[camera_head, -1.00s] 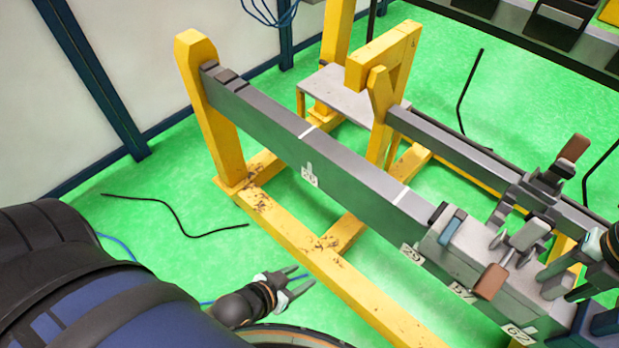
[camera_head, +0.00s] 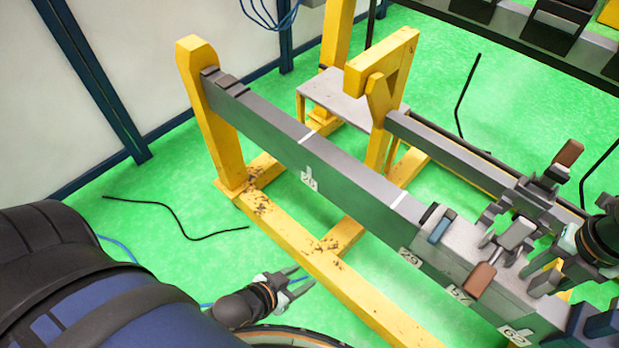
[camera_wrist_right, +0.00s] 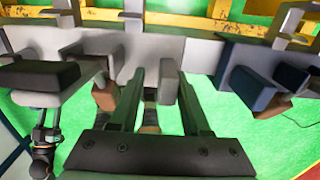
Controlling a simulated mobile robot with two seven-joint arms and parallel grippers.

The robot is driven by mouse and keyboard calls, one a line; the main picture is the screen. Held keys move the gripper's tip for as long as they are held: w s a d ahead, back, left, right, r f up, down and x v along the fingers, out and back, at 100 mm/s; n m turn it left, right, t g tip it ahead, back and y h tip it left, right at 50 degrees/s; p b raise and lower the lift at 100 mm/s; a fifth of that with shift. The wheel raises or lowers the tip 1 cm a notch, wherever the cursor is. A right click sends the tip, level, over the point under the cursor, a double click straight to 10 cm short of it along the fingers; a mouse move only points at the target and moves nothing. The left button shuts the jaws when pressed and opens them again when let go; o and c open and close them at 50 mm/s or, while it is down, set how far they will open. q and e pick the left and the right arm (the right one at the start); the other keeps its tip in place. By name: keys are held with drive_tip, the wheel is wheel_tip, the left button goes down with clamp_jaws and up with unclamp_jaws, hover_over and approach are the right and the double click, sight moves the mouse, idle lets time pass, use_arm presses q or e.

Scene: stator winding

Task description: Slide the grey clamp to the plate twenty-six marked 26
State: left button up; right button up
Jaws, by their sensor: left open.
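The grey clamp (camera_head: 462,246), a blocky body with several handles, sits on the near rail (camera_head: 355,178), toward its right end. The plate marked 26 (camera_head: 309,181), its digits hard to read, is on the rail's side further up to the left, well apart from the clamp. My right gripper (camera_head: 548,272) is at the clamp's right side. In the right wrist view its dark fingers (camera_wrist_right: 158,98) are apart, with a grey upright block (camera_wrist_right: 167,85) between them, close to the right finger. My left gripper (camera_head: 291,281) is open and empty, low at the left of the rail.
Other plates (camera_head: 460,296) line the rail beside and below the clamp. A second dark rail (camera_head: 440,148) with its own fixture (camera_head: 540,195) runs behind. A yellow frame (camera_head: 215,115) carries the rails. The rail between clamp and plate 26 looks clear.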

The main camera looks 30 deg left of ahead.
sight(461, 238)
drive_tip(key=a, duration=0.2)
drive_tip(key=w+a+p, duration=0.1)
drive_tip(key=a, duration=0.1)
drive_tip(key=shift+a+r+p, duration=0.1)
drive_tip(key=shift+a+p, duration=0.2)
drive_tip(key=shift+a, duration=0.05)
drive_tip(key=a, duration=0.2)
drive_tip(key=w+a+p, duration=0.1)
drive_tip(key=a, duration=0.1)
drive_tip(key=shift+a, duration=0.1)
drive_tip(key=shift+w+a+p, duration=0.15)
drive_tip(key=shift+w+a, duration=0.05)
drive_tip(key=shift+a, duration=0.65)
drive_tip(key=shift+w+a+p, duration=0.1)
drive_tip(key=shift+w+a, duration=0.15)
drive_tip(key=shift+a, duration=0.65)
drive_tip(key=shift+w+a+p, duration=0.15)
drive_tip(key=shift+w+a, duration=0.05)
drive_tip(key=shift+a, duration=0.65)
